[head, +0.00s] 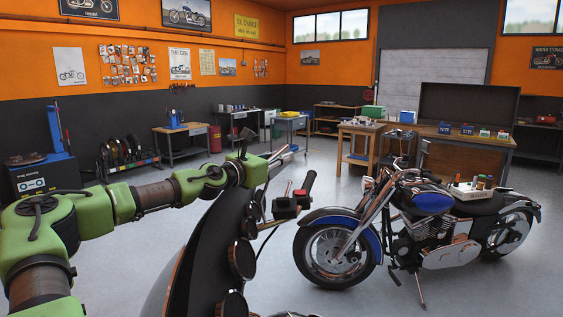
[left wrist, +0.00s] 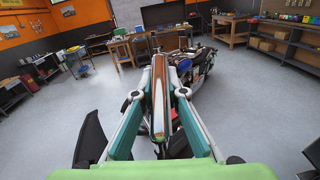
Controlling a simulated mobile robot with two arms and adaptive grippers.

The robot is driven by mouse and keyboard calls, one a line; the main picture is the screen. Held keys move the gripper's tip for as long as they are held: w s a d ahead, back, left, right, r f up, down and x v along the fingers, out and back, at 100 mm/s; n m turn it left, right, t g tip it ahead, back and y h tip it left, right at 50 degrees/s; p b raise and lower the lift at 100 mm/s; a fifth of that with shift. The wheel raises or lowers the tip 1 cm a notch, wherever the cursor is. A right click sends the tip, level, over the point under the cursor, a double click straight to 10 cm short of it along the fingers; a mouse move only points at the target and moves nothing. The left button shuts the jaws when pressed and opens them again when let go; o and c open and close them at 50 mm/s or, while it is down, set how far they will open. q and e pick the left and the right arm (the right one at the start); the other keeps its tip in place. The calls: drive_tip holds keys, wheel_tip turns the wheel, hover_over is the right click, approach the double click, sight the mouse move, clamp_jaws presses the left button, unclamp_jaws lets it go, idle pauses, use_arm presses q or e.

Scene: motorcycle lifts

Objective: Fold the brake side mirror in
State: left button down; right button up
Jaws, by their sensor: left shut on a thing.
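My left gripper (head: 283,155) reaches in above the near motorcycle's handlebar, and its fingers are closed. In the left wrist view the left gripper (left wrist: 159,75) has its two fingers on either side of a narrow mirror (left wrist: 158,100), seen edge-on with a brown and pale rim. In the head view the mirror is mostly hidden at the fingers. The dark fairing with round gauges (head: 241,259) fills the bottom centre. My right gripper is not in view.
A blue and chrome motorcycle (head: 420,225) stands on the right, with a tray of bottles on its seat. Workbenches (head: 466,150) line the back.

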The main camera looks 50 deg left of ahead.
use_arm(q)
drive_tip(key=shift+d+m+h, duration=0.5)
drive_tip(key=shift+m+h, duration=0.2)
drive_tip(key=shift+h, duration=0.2)
drive_tip(key=shift+s+d+f+m+g+h+p, duration=0.1)
drive_tip(key=shift+d+f+m+g+h+p, duration=0.05)
drive_tip(key=shift+d+m+h+p, duration=0.6)
drive_tip(key=shift+s+d+f+m+g+h+p, duration=0.15)
drive_tip(key=shift+d+m+h+p, duration=0.3)
drive_tip(key=shift+m+h, duration=0.45)
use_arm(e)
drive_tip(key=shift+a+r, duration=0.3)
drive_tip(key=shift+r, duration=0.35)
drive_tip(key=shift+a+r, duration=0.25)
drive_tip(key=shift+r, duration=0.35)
use_arm(q)
drive_tip(key=shift+d+h, duration=0.1)
drive_tip(key=shift+h, duration=0.25)
drive_tip(key=shift+f, duration=0.1)
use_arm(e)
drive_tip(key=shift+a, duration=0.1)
use_arm(q)
drive_tip(key=c, duration=2)
unclamp_jaws()
drive_tip(key=shift+c, duration=0.2)
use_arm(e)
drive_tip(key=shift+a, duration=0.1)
